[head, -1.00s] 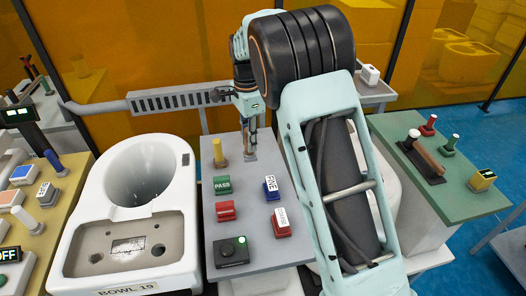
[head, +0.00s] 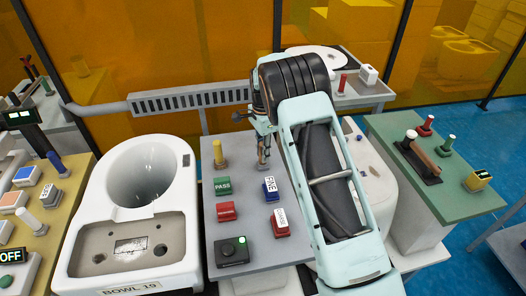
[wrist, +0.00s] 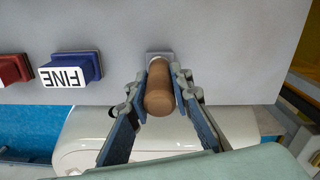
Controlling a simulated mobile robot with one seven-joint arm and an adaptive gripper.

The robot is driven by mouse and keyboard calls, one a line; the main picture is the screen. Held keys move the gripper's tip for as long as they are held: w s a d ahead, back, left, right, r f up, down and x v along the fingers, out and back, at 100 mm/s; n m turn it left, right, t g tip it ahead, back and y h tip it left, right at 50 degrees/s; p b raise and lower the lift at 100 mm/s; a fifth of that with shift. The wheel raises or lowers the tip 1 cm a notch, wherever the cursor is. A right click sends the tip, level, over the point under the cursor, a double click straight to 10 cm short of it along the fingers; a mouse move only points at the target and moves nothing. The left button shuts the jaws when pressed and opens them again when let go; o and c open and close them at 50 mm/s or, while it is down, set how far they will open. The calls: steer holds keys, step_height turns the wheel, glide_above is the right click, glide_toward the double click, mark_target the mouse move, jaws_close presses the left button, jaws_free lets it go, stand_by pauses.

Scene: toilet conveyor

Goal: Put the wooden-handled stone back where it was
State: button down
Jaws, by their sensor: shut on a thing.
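The wooden-handled stone shows in the wrist view as a round brown wooden handle (wrist: 160,90) with a pale grey foot beyond it. My gripper (wrist: 161,82) is shut on the handle, one finger on each side. In the head view my gripper (head: 263,143) is over the back right part of the grey table (head: 238,188), with the stone's grey foot (head: 262,166) under it. I cannot tell whether the foot touches the table top. My fingers hide most of the handle in the head view.
A yellow-handled stamp (head: 219,153) stands left of my gripper. The blue FINE block (head: 271,190), green PASS block (head: 222,186) and red blocks (head: 281,222) lie nearer. The toilet bowl (head: 143,180) is left. A green table (head: 450,190) with several handled things is right.

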steer(key=c, duration=2.2)
jaws_free()
steer(key=shift+f, duration=0.15)
steer(key=o, duration=0.5)
steer(key=shift+c, duration=0.2)
step_height(320, 180, up, 12)
steer(key=shift+r+b, duration=0.25)
steer(key=shift+b, duration=0.3)
